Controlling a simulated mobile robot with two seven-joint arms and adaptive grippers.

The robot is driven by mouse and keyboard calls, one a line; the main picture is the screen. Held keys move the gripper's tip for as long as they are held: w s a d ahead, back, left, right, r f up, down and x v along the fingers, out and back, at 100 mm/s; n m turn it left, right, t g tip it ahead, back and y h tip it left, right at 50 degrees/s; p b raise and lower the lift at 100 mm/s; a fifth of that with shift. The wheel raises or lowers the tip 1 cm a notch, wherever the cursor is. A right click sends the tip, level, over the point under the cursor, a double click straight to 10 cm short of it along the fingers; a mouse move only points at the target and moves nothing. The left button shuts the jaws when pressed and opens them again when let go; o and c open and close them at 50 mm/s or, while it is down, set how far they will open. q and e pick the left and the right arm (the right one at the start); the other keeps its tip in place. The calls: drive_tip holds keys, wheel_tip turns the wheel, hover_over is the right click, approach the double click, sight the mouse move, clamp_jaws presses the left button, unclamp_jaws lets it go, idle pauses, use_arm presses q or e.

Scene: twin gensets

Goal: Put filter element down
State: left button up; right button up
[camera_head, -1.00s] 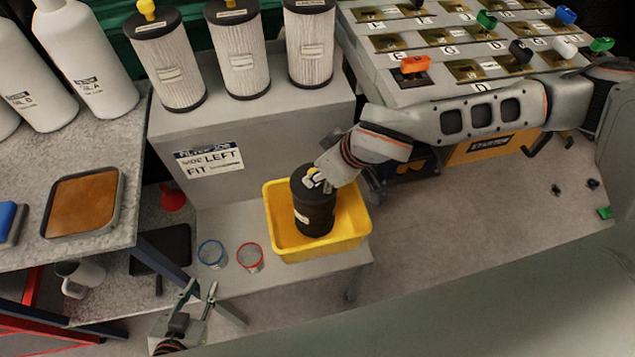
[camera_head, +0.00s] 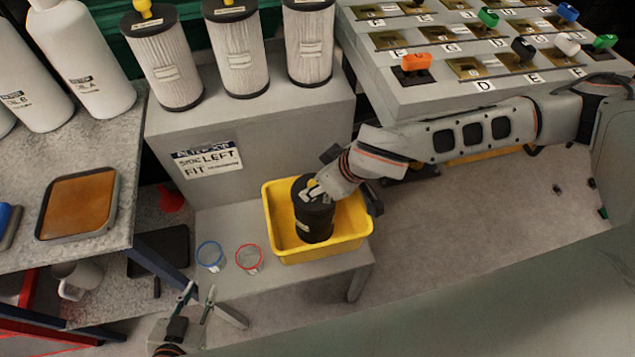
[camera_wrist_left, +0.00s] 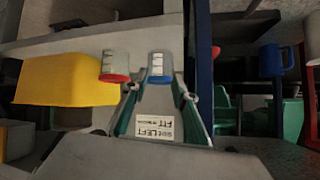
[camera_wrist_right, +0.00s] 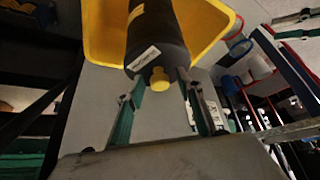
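A black used filter element (camera_head: 315,222) with a yellow knob stands in the yellow bin (camera_head: 350,243), slightly tilted in the picture. My right gripper (camera_head: 314,187) is at its top. In the right wrist view, the filter element (camera_wrist_right: 157,40) has its yellow knob between my right gripper's fingers (camera_wrist_right: 163,82), with gaps showing on both sides, so they look open. The bin (camera_wrist_right: 98,30) surrounds the filter there. My left gripper (camera_head: 199,292) is open and empty in front of the low bench; its fingers (camera_wrist_left: 160,88) also show spread in the left wrist view.
Several pale filters, including one (camera_head: 238,55), stand on the grey box (camera_head: 270,125) behind. A side table (camera_head: 100,150) is left; a key panel (camera_head: 410,100) is back right.

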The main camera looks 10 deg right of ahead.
use_arm(q)
drive_tip(key=shift+s, duration=0.1)
use_arm(e)
drive_tip(key=shift+r, duration=0.1)
drive_tip(key=shift+s+d+r, duration=0.1)
drive_tip(key=shift+r, duration=0.3)
use_arm(q)
drive_tip(key=shift+s+d+r+p, duration=0.2)
drive_tip(key=shift+r+p, duration=0.3)
drive_tip(key=shift+p, duration=0.5)
use_arm(e)
drive_tip(key=v, duration=1.1)
drive_tip(key=shift+s, duration=0.15)
use_arm(q)
drive_tip(key=shift+w+r, duration=0.15)
drive_tip(key=shift+r, duration=0.1)
use_arm(e)
drive_tip(key=shift+s+d, duration=0.1)
